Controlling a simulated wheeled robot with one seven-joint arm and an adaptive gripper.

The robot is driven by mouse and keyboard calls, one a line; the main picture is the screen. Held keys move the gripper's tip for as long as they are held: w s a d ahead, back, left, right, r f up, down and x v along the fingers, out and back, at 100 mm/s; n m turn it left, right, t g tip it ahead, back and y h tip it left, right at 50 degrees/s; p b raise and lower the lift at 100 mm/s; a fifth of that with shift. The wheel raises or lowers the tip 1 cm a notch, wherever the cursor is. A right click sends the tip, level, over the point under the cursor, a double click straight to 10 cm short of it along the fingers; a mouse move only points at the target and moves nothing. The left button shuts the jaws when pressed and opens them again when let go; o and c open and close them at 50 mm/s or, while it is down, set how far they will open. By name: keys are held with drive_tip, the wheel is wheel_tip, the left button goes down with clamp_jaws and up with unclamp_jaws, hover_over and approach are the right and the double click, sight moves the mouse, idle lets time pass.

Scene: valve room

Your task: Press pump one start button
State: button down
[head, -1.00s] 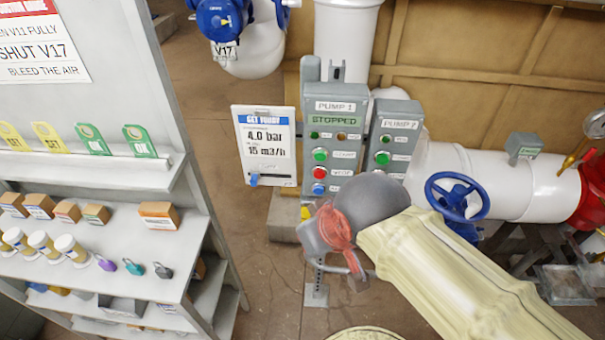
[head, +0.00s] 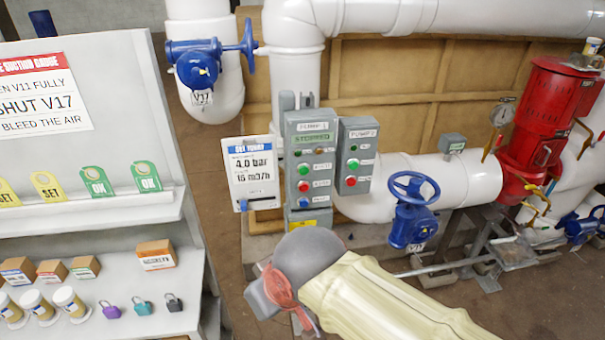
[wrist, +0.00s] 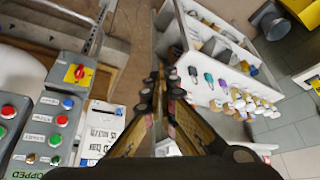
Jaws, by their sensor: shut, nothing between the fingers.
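The grey PUMP 1 panel (head: 311,140) stands in the middle of the head view, with a green STOPPED display near its top. Below two small lamps, a green button (head: 303,170), a red button (head: 303,186) and a blue button (head: 303,202) run down its left side. In the wrist view the same panel is upside down at left, with its green button (wrist: 55,139) clear of my gripper. My gripper (wrist: 157,82) is shut and empty, to the right of the panel there. In the head view my wrist is below the panel; the fingertips are hard to make out.
The PUMP 2 panel (head: 356,145) with similar buttons stands just right. A gauge board (head: 250,170) stands left. The blue valve wheel (head: 413,188) and white pipes (head: 460,175) are at right. A shelf unit (head: 182,240) with tags, boxes and padlocks fills the left.

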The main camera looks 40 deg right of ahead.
sight(304, 170)
drive_tip(key=w+d+f+m+y+p, duration=0.15)
drive_tip(key=w+m+y+p, duration=0.35)
drive_tip(key=m, duration=0.6)
drive_tip(key=w+d+m+y+p, duration=0.35)
drive_tip(key=w+m, duration=0.35)
drive_tip(key=m, duration=0.4)
drive_tip(key=w+d+m+t+h+p, duration=0.2)
drive_tip(key=d+m+t, duration=0.3)
drive_tip(key=d+m, duration=0.4)
drive_tip(key=w+d+f+m+t+h+p, duration=0.1)
drive_tip(key=w+d+m+t+h+p, duration=0.1)
drive_tip(key=d+m+t, duration=0.3)
drive_tip(key=d+m, duration=0.4)
drive_tip(key=d, duration=0.5)
drive_tip(key=shift+d, duration=0.3)
drive_tip(key=shift+h, duration=0.25)
drive_tip(key=shift+w+d+b, duration=0.25)
drive_tip(key=shift+w+d, duration=0.5)
drive_tip(key=shift+w, duration=0.5)
drive_tip(key=shift+w+d+b, duration=0.3)
drive_tip(key=shift+w+d, duration=0.45)
drive_tip(key=shift+w, duration=0.5)
drive_tip(key=shift+w+d+b, duration=0.25)
drive_tip(key=shift+w+d, duration=0.5)
drive_tip(key=shift+w, duration=0.5)
